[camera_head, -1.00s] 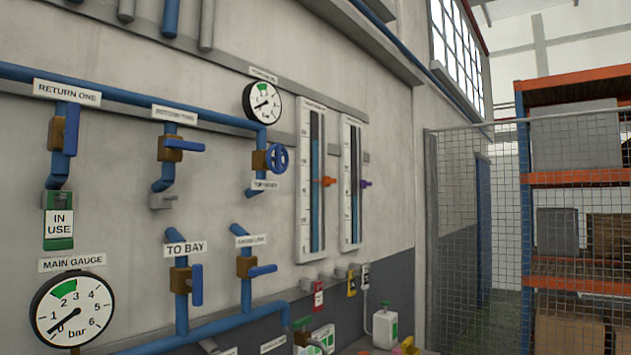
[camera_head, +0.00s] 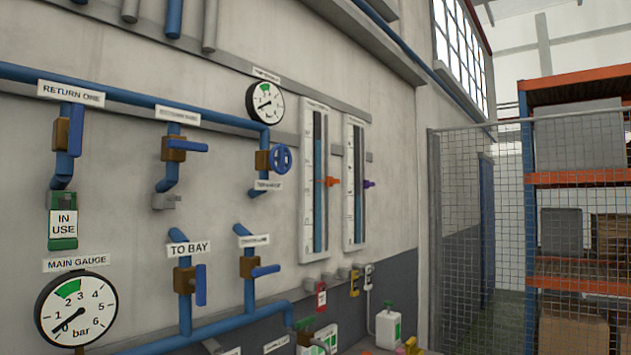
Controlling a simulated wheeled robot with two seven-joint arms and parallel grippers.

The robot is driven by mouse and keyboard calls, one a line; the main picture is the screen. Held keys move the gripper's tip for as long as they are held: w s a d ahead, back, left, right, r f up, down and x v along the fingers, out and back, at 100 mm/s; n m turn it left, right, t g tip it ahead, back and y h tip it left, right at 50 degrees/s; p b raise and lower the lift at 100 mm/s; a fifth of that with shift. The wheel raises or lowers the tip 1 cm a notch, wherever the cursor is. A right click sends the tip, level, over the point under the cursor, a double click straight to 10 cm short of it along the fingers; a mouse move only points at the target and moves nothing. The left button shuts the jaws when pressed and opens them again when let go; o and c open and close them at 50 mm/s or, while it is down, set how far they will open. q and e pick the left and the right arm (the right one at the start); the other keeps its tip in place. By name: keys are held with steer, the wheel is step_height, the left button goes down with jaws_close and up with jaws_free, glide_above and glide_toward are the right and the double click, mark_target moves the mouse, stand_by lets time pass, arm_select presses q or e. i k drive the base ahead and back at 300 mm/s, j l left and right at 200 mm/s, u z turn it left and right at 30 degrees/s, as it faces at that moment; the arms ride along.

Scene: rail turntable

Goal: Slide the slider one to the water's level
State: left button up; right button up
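Two tall white level gauges hang on the wall at the centre. The left gauge (camera_head: 307,200) has a blue water column (camera_head: 318,165) and an orange slider (camera_head: 329,181) partway up its right side. The water's top shows high on the gauge, above the orange slider. The right gauge (camera_head: 349,205) has a purple slider (camera_head: 369,183) at a similar height. Its water level is hard to make out. The labels above both gauges are too small to read, so I cannot tell which slider is number one. Neither of my grippers is in view.
Blue pipes with valves (camera_head: 185,148) cover the wall at left, with a round main gauge (camera_head: 75,310) below. White bottles (camera_head: 388,325) stand under the level gauges. A mesh fence (camera_head: 460,230) and orange shelving (camera_head: 575,178) are at right.

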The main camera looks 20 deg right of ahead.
mark_target(329, 180)
steer(key=i+l, duration=1)
steer(key=l, duration=0.2)
steer(key=k+z, duration=0.05)
